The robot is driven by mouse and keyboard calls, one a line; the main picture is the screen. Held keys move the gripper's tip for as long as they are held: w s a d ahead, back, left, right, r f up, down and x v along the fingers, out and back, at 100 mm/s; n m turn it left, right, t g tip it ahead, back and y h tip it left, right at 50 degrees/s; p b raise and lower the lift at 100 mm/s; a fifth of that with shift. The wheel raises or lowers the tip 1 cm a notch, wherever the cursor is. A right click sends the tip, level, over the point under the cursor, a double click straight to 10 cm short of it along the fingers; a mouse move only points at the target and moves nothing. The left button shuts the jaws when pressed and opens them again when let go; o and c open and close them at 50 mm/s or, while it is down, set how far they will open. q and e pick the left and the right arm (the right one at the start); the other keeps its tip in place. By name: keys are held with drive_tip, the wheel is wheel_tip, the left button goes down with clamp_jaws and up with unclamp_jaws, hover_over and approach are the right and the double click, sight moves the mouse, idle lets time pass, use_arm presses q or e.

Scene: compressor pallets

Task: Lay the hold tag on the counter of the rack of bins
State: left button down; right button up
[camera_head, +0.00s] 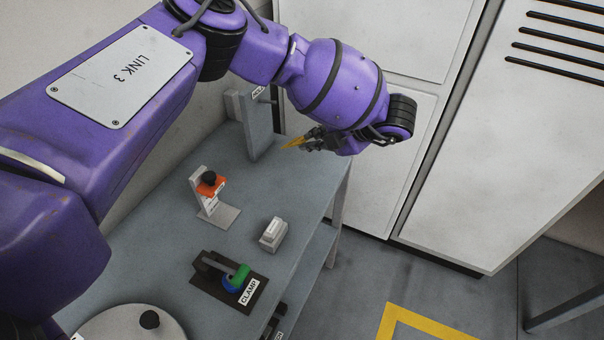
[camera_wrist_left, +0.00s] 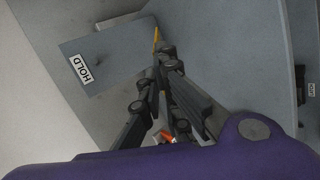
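A small yellow tag (camera_head: 293,143) sticks out from the fingertips of my left gripper (camera_head: 312,140), above the back right part of the grey workbench (camera_head: 262,185). In the left wrist view the yellow tag (camera_wrist_left: 156,34) shows as a thin strip at the ends of the left gripper's fingers (camera_wrist_left: 158,58), which look closed on it. Its face and any writing cannot be read. A grey upright stand (camera_head: 257,125) is just left of the gripper; a HOLD label (camera_wrist_left: 81,69) shows on it in the wrist view. I cannot identify a rack of bins. My right gripper is out of view.
On the bench are a bracket with an orange part and black knob (camera_head: 210,184), a small light grey block (camera_head: 273,234), a CLAMP fixture (camera_head: 228,282) with green and blue parts, and a round plate (camera_head: 125,325). White cabinets (camera_head: 385,120) stand behind; open floor lies right.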

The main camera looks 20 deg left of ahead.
use_arm(q)
drive_tip(key=shift+f+b, duration=1.15)
drive_tip(key=shift+f, duration=3.05)
drive_tip(key=c, duration=2.1)
unclamp_jaws()
drive_tip(key=s+d+r+p, duration=0.1)
drive_tip(key=d+r, duration=0.1)
drive_tip(key=r, duration=0.2)
drive_tip(key=s+d+r+p, duration=0.1)
drive_tip(key=d+r, duration=0.2)
drive_tip(key=r, duration=0.1)
drive_tip(key=s+d+r+p, duration=0.1)
drive_tip(key=s+d+r, duration=0.1)
drive_tip(key=r, duration=0.3)
drive_tip(key=shift+d+p, duration=0.15)
drive_tip(key=shift+p, duration=0.2)
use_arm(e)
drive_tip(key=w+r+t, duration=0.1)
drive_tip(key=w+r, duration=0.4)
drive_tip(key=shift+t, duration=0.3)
